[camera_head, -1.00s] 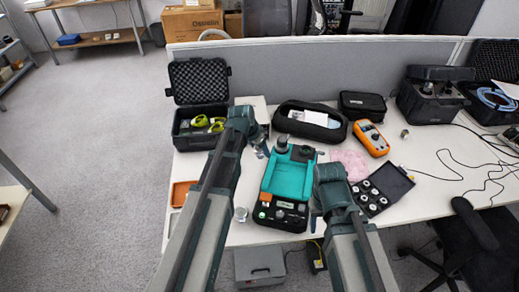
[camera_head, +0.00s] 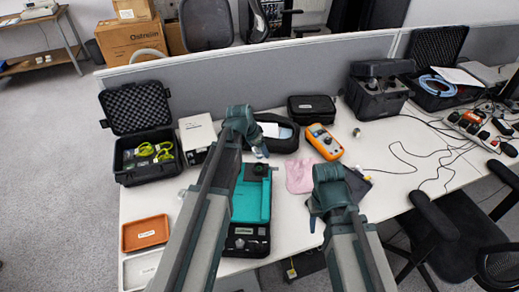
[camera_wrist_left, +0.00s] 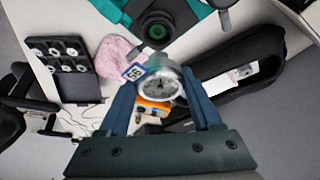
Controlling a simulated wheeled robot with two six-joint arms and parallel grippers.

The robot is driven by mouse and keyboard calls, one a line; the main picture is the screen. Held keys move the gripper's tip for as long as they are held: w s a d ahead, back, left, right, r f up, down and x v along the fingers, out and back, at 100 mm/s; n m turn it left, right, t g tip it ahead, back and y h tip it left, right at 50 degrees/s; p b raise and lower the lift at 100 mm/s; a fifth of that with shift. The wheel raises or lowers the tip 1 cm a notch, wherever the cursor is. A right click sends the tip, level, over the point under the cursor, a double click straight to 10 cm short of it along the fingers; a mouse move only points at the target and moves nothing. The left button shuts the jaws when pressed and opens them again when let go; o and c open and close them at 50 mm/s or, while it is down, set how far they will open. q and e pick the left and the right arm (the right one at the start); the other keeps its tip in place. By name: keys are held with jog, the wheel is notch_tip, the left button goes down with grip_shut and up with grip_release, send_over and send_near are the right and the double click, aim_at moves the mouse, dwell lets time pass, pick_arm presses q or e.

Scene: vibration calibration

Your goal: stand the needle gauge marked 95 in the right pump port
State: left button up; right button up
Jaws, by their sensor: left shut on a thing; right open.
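My left gripper (camera_head: 262,152) is shut on a round-dial needle gauge (camera_wrist_left: 160,86) with a metal rim. A blue-and-white tag (camera_wrist_left: 134,72) beside the dial is hard to read. The gauge is held in the air near the back end of the teal pump (camera_head: 251,201). In the left wrist view a round dark port (camera_wrist_left: 157,31) with a green centre shows on the pump; it appears empty. A grey part (camera_wrist_left: 223,18) stands right of it, cut by the frame edge. My left arm hides the pump's back left in the head view. My right gripper (camera_head: 314,222) is open and empty, right of the pump.
An orange multimeter (camera_head: 324,141), a pink cloth (camera_head: 299,176) and a black pouch (camera_head: 312,108) lie right of the pump. The open weight case (camera_wrist_left: 68,68) shows in the left wrist view. An orange tray (camera_head: 145,233) and open black case (camera_head: 147,157) are left.

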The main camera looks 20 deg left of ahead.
pick_arm(q)
jog(key=shift+f+b, duration=2.85)
jog(key=shift+f, duration=0.2)
jog(key=shift+f, duration=0.25)
jog(key=o, duration=1.6)
jog(key=shift+s+r, duration=0.1)
jog(key=shift+r, duration=0.05)
jog(key=p+v, duration=1.2)
jog(key=v, duration=0.1)
jog(key=shift+s+a+r, duration=0.15)
jog(key=shift+r, duration=0.15)
